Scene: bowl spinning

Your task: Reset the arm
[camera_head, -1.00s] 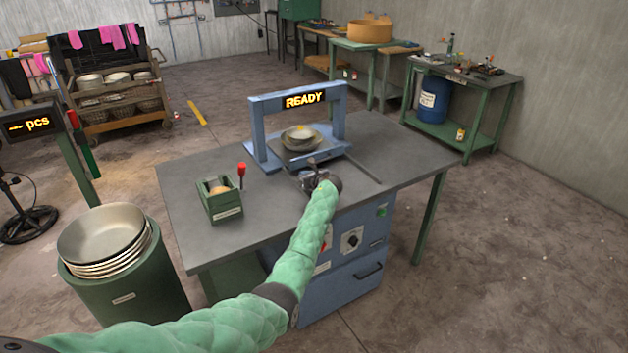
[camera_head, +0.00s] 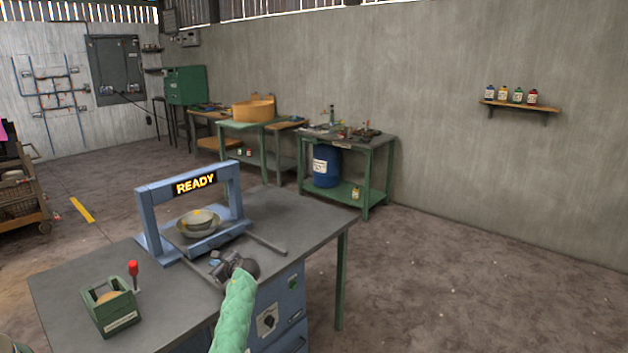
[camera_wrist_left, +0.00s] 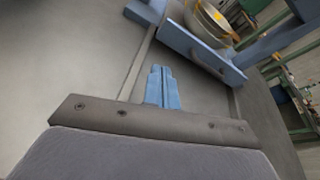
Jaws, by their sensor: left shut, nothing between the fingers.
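My left arm, in a green padded sleeve, comes up from the bottom of the head view. My left gripper (camera_head: 217,266) is over the front part of the grey worktable (camera_head: 70,290), in front of the blue frame machine (camera_head: 150,208) with its READY sign. In the left wrist view the two blue fingers (camera_wrist_left: 161,88) are shut together with nothing between them. My right gripper is in neither view.
A green box (camera_head: 110,308) and a red-topped lever (camera_head: 133,272) stand on the table's left part. A workbench (camera_head: 350,146) with a blue barrel (camera_head: 326,166) stands behind. Floor to the right is clear. A shelf with bottles (camera_head: 519,105) hangs on the right wall.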

